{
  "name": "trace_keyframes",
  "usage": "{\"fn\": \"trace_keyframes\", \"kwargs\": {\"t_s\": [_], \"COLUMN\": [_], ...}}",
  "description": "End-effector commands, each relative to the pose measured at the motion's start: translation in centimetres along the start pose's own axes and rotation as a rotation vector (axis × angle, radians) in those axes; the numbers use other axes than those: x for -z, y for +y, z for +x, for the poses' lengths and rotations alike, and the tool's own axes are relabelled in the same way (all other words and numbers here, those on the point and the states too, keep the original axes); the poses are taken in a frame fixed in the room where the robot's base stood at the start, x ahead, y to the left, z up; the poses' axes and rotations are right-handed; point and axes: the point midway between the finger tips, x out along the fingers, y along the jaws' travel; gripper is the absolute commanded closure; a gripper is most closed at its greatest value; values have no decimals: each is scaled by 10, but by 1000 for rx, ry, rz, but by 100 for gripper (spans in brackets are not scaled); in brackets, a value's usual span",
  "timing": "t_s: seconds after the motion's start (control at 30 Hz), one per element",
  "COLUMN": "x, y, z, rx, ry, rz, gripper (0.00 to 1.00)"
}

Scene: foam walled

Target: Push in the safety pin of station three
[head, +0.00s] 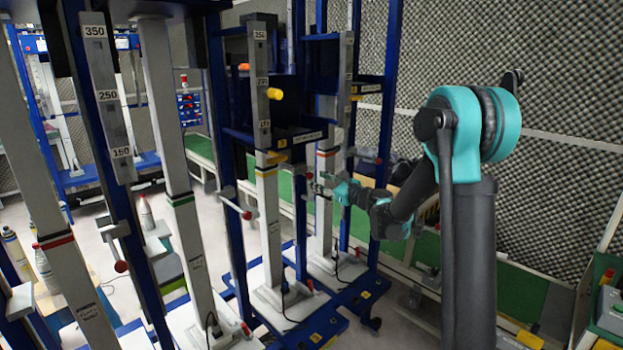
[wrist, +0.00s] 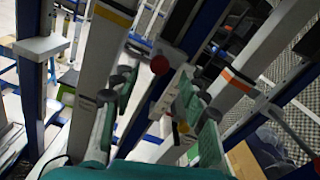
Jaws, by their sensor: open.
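A yellow knob (head: 274,94), which looks like the safety pin, sticks out from the upper part of the post with the yellow band (head: 265,171). A small yellow label (head: 277,157), too small to read surely, sits lower on that station. My gripper (head: 322,185) is well below and right of the knob, by the neighbouring post with a red band (head: 327,153). In the wrist view my gripper (wrist: 155,88) is open, with nothing seen held between its fingers. The yellow-banded post (wrist: 110,22) is at left there.
A red ball handle (wrist: 160,65) shows beyond the fingers. An orange-banded post (wrist: 232,85) is at right. Blue frames and more posts crowd the left, including a scaled post (head: 107,90). Bottles (head: 146,213) stand among the left frames.

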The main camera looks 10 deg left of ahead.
Motion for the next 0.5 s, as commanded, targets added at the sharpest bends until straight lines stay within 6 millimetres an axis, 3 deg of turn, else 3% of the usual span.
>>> {"fn": "trace_keyframes", "kwargs": {"t_s": [0.2,0.5], "x": [0,0], "y": [-1,0], "z": [-42,-63], "rx": [2,0], "ry": [1,0], "rz": [0,0], "gripper": [56,56]}}
